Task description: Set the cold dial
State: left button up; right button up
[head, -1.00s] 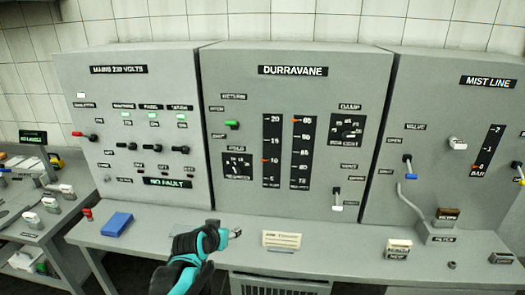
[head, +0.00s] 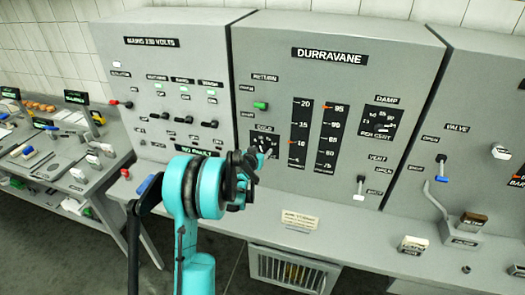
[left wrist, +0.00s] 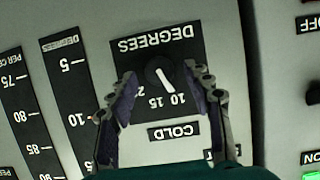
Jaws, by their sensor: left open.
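The cold dial is a round black knob (left wrist: 162,73) with a white pointer line, on a black plate marked DEGREES (left wrist: 155,45). The plate appears upside down in the left wrist view. The pointer's lower end lies close to the 10 mark. My left gripper (left wrist: 162,82) is open, with one finger on each side of the knob; I cannot tell whether they touch it. In the head view my left gripper (head: 262,158) is at the dial plate (head: 257,138) on the DURRAVANE cabinet (head: 330,75) and hides part of it. My right gripper is out of view.
Two scales, the left one (head: 299,135) and the right one (head: 334,140), stand right of the dial. A green switch (head: 261,105) sits above it. A vent lever (head: 360,188) is lower right. A paper card (head: 299,220) lies on the ledge below.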

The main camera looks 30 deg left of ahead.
pick_arm(q)
jog(key=shift+w+a+f, duration=0.15)
jog(key=shift+w+f, duration=0.05)
jog(key=shift+w, duration=0.35)
jog(key=c, duration=1.1)
jog(key=shift+c, duration=0.2)
jog(key=n+b, duration=0.1)
jog(key=n+h+b, duration=0.1)
jog(key=b, duration=0.1)
jog(key=shift+a+f+n+t+h, duration=0.2)
jog(key=shift+n+t+h, duration=0.1)
jog(key=shift+n+t, duration=0.1)
jog(key=shift+s+a+n+t+h+b, duration=0.1)
jog(key=shift+n+t+h+b, duration=0.3)
jog(key=shift+n+h+b, duration=0.75)
jog(key=shift+r+n+b, duration=0.1)
jog(key=shift+n+b, duration=0.25)
jog(key=shift+b, duration=0.15)
